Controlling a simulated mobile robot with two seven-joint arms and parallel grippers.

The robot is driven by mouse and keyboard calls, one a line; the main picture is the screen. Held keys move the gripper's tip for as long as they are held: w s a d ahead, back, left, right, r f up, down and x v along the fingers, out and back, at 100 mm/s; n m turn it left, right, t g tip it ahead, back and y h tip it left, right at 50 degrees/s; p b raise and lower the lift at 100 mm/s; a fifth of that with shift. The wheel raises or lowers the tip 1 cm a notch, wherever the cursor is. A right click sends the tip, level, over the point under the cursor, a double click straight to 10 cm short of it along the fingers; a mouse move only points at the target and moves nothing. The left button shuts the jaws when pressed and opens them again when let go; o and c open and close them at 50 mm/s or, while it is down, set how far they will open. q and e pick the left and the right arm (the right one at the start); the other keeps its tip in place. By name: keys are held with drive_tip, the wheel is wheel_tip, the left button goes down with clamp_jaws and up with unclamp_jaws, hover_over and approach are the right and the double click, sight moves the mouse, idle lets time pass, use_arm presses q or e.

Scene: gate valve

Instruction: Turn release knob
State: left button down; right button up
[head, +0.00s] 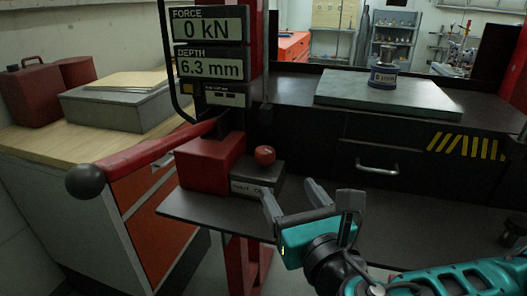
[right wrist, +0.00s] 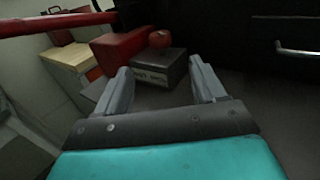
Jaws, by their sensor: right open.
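The release knob (head: 265,155) is a small red ball on top of a grey labelled block (head: 257,178), beside a red housing on the press. In the right wrist view the knob (right wrist: 160,39) stands ahead, between and beyond the fingertips, on its grey block (right wrist: 158,68). My right gripper (head: 292,197) is open and empty, in front of the block and to its right, apart from the knob. It also shows in the right wrist view (right wrist: 162,78). My left gripper is not in view.
A long red lever (head: 145,154) with a dark ball end reaches left from the red housing (head: 208,162). The displays (head: 209,26) read 0 kN and 6.3 mm. A can (head: 383,75) stands on a plate at the back right. The dark shelf (head: 400,238) is mostly clear.

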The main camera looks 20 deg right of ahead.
sight(268, 158)
drive_tip(key=shift+w, duration=0.45)
drive_tip(key=w+b, duration=0.2)
drive_tip(key=w, duration=0.8)
drive_tip(key=shift+w+b, duration=0.15)
drive_tip(key=shift+b, duration=0.15)
drive_tip(key=shift+w, duration=0.4)
drive_tip(key=c, duration=1.1)
